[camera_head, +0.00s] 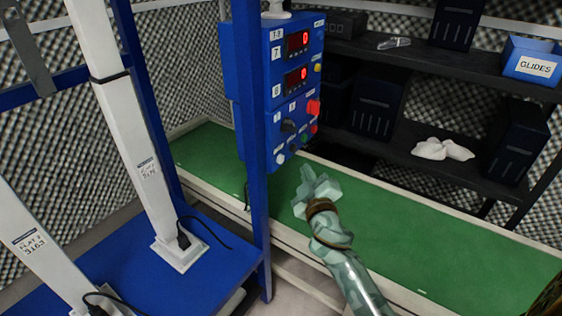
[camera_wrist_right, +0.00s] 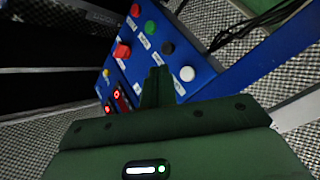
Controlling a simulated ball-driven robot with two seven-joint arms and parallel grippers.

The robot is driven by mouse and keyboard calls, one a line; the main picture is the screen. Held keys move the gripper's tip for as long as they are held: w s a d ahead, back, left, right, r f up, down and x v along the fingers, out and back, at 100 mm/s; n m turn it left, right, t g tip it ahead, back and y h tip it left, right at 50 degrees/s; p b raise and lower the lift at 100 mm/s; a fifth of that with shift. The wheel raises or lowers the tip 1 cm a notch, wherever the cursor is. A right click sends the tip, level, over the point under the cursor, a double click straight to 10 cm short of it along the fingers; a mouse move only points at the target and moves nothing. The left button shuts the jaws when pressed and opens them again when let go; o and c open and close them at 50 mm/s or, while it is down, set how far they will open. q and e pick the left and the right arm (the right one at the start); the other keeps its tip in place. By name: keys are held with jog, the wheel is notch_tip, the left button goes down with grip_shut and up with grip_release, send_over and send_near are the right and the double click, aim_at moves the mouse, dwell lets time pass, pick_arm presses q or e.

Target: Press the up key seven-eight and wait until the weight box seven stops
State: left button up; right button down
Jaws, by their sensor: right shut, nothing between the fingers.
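The blue control box (camera_head: 276,95) stands behind the blue post, with red displays for 7 (camera_head: 297,42) and 8 (camera_head: 297,78), each seeming to read 0. Its lower face has a white button (camera_head: 280,158), a black button (camera_head: 294,148), a green button (camera_head: 304,138) and a red button (camera_head: 313,128). The small key labels are unreadable, so I cannot tell which is the up key. My right gripper (camera_head: 313,182) is shut and empty, below and right of the buttons. In the wrist view its fingers (camera_wrist_right: 157,85) point at the panel, left of the white button (camera_wrist_right: 187,73). I cannot identify weight box seven.
A green surface (camera_head: 430,225) with pale edges runs below the box. Dark shelves (camera_head: 400,60) at the right hold dark bins, a blue GLIDES bin (camera_head: 532,66) and a white cloth (camera_head: 442,150). White columns (camera_head: 133,130) stand on a blue platform (camera_head: 130,255) at left.

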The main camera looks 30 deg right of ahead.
aim_at(281, 159)
jog(key=w, duration=0.1)
jog(key=w+a, duration=0.1)
jog(key=w+b, duration=0.1)
jog(key=w, duration=0.1)
jog(key=shift+a, duration=0.3)
dwell(1.6)
jog(key=shift+w, duration=0.1)
jog(key=shift+w+a, duration=0.15)
jog(key=shift+w, duration=0.1)
